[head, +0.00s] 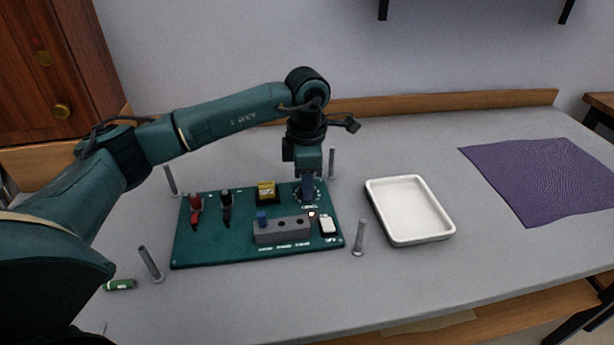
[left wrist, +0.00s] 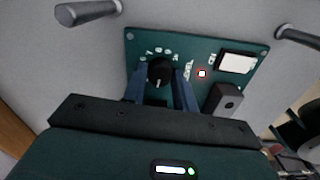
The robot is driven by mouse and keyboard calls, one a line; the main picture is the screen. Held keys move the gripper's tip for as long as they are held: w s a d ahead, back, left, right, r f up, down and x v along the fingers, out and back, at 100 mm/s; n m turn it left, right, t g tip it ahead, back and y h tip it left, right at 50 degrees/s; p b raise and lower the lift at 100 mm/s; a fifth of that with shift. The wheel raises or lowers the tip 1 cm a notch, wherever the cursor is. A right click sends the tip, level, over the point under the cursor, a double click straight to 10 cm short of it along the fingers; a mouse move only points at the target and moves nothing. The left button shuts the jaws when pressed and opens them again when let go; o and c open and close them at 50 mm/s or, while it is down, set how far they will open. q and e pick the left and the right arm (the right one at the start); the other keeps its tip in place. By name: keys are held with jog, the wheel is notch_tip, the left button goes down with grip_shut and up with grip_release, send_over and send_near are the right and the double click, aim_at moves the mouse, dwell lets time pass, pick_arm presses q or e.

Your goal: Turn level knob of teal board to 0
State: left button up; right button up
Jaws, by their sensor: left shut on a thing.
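The teal board (head: 215,245) lies on the grey table, and part of it shows in the left wrist view (left wrist: 205,50). The level knob (left wrist: 160,71) is round and black with a pale pointer line, and has a ring of pale marks around it. My left gripper (head: 308,192) points down at the board's far right corner. In the left wrist view its blue fingers (left wrist: 161,82) stand on either side of the knob, shut on it. In the head view the fingers mostly hide the knob. My right gripper is not in view.
The board also bears a red lever (head: 195,207), a black lever (head: 226,206), a yellow block (head: 266,191), a grey block (head: 282,230) and a white switch (head: 327,226). Grey posts (head: 360,238) stand around it. A white tray (head: 447,236) and purple cloth (head: 545,180) lie right.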

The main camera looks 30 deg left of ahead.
pick_arm(q)
jog(key=shift+r+n+p, duration=0.1)
jog(key=shift+n+p, duration=0.2)
jog(key=shift+n, duration=0.6)
jog(key=n+p, duration=0.1)
jog(key=n, duration=0.3)
jog(key=shift+n, duration=0.3)
jog(key=n+p, duration=0.1)
jog(key=n, duration=0.2)
jog(key=shift+n, duration=0.4)
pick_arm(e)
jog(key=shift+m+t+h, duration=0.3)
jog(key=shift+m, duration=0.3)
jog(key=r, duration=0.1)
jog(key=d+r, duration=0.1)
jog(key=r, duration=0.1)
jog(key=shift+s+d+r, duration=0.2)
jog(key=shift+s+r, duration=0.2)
pick_arm(q)
jog(key=o, duration=1)
